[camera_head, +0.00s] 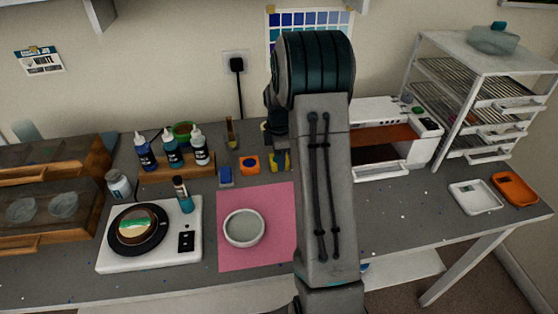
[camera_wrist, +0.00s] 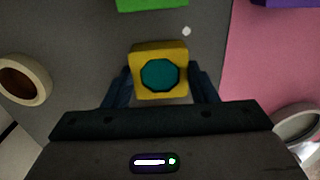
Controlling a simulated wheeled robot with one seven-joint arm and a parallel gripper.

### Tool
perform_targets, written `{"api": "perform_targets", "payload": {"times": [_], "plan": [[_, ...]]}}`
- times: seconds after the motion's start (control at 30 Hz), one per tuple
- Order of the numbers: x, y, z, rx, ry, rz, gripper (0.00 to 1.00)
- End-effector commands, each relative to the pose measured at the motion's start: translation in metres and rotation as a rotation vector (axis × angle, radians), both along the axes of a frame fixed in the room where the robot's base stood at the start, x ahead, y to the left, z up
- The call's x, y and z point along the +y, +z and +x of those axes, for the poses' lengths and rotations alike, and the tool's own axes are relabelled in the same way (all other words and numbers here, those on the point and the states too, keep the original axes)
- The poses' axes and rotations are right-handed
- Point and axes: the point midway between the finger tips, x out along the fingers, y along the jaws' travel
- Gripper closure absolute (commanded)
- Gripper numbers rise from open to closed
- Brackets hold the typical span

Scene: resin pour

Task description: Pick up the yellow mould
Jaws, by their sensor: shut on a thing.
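The yellow mould (camera_wrist: 160,49) is a small square block with a round teal middle. In the wrist view it sits between the two dark fingers of my gripper (camera_wrist: 161,79), which is shut on its left and right sides. In the head view a yellow piece of the mould (camera_head: 286,159) shows just left of my arm, behind the pink mat. My arm hides part of that area, including most of the gripper. I cannot tell whether the mould touches the table or is a little above it.
An orange mould (camera_head: 249,165) and a blue mould (camera_head: 225,176) stand to the left. A pink mat (camera_head: 270,203) with a pale bowl (camera_head: 243,228) lies in front. A white scale (camera_head: 149,259) is at left, a white machine (camera_head: 392,172) at right. A tape roll (camera_wrist: 42,82) lies nearby.

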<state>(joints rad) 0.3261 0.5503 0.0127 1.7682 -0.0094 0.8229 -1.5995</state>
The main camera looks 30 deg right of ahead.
Motion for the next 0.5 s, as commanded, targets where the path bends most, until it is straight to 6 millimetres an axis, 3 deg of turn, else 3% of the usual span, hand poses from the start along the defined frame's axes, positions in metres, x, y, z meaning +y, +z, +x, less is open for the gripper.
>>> {"api": "perform_targets", "payload": {"times": [0.17,0.5], "plan": [[0.000,0.011,0.001,-0.004,0.000,-0.001,0.70],[0.000,0.076,0.000,-0.004,-0.001,-0.001,0.70]]}}
